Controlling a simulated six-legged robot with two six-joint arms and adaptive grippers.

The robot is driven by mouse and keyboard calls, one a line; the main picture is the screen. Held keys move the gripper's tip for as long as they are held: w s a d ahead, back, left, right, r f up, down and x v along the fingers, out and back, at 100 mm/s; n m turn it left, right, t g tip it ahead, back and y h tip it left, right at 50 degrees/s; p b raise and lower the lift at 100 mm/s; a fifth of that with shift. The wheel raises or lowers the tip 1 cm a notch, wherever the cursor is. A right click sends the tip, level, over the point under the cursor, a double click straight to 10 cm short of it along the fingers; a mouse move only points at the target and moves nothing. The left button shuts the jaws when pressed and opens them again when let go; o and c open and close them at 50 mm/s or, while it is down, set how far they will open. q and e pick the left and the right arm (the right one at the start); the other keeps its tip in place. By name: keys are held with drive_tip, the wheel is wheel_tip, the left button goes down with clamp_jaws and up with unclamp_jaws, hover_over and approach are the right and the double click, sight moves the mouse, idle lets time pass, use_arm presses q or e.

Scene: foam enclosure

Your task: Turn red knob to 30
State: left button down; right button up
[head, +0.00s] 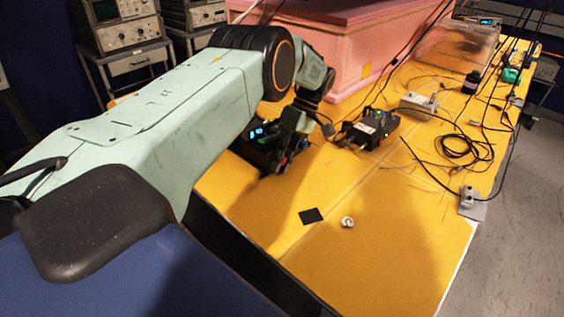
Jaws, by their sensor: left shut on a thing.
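My left arm reaches in from the left across the yellow table. Its gripper (284,160) points down at the front of a black box device (258,137) with a small lit blue-green display. The gripper is shut on a small part at that front, most likely the red knob. The fingers and wrist cover the knob, so its pointer and any scale marks cannot be read. The display digits are too small to read. My right gripper is not in view.
A second black device (372,128) with cables stands to the right on the yellow table (390,220). A large pink foam box (345,45) is behind. A black square (311,215) and a small white object (347,222) lie in front. Loose black cables cover the right side.

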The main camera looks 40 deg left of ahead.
use_arm(q)
drive_tip(key=c, duration=1.4)
unclamp_jaws()
drive_tip(key=shift+c, duration=0.2)
